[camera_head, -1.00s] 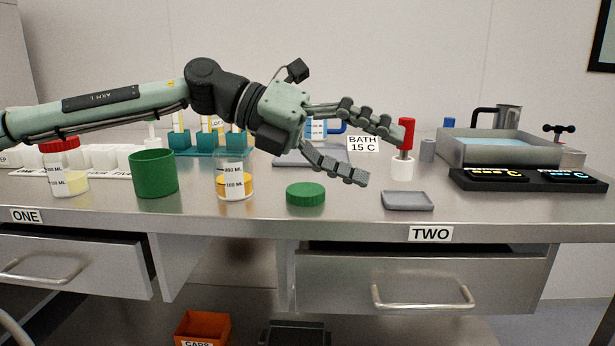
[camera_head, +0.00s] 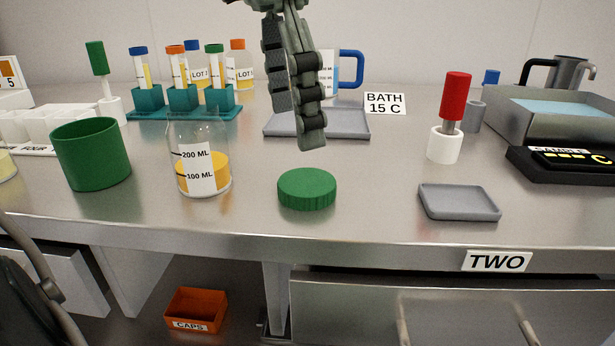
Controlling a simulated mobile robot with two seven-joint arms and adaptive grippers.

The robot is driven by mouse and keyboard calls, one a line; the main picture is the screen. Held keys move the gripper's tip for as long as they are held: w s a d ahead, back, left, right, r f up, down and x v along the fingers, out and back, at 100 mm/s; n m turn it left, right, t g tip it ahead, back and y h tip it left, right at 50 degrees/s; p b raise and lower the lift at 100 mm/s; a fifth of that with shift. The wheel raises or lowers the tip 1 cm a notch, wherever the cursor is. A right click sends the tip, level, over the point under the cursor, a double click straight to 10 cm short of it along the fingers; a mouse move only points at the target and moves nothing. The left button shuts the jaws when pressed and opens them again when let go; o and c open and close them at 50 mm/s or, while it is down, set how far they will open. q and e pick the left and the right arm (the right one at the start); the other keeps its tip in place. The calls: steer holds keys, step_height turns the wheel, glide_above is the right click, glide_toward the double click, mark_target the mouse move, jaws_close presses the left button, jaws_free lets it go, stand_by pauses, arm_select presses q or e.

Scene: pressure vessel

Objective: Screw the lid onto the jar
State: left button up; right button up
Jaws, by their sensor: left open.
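The open clear glass jar (camera_head: 201,160) stands upright on the bench, with yellow contents and a label marked 200 ML and 100 ML. No lid is on it. The round green lid (camera_head: 307,188), ribbed at its side, lies flat on the bench just right of the jar. My left gripper (camera_head: 297,118) points down from the top of the picture, above and behind the lid in the view, and apart from it. It is open and empty; its fingers overlap from this angle. My right gripper is not in view.
A green cup (camera_head: 92,155) stands left of the jar. A small grey tray (camera_head: 459,202) and a red-handled tool in a white holder (camera_head: 445,146) are at right. A rack of tubes (camera_head: 180,110) and a larger grey tray (camera_head: 345,122) are behind. Bench around the lid is clear.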

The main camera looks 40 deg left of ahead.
mark_target(306, 181)
arm_select(q)
steer(key=shift+w+f, duration=0.2)
steer(key=shift+f, duration=1.15)
steer(key=shift+w+f, duration=0.2)
steer(key=shift+f, duration=0.65)
steer(key=shift+w+f, duration=0.25)
steer(key=shift+f, duration=0.55)
steer(key=shift+w+f, duration=0.2)
steer(key=shift+f, duration=0.65)
steer(key=shift+c, duration=0.5)
steer(key=c, duration=0.8)
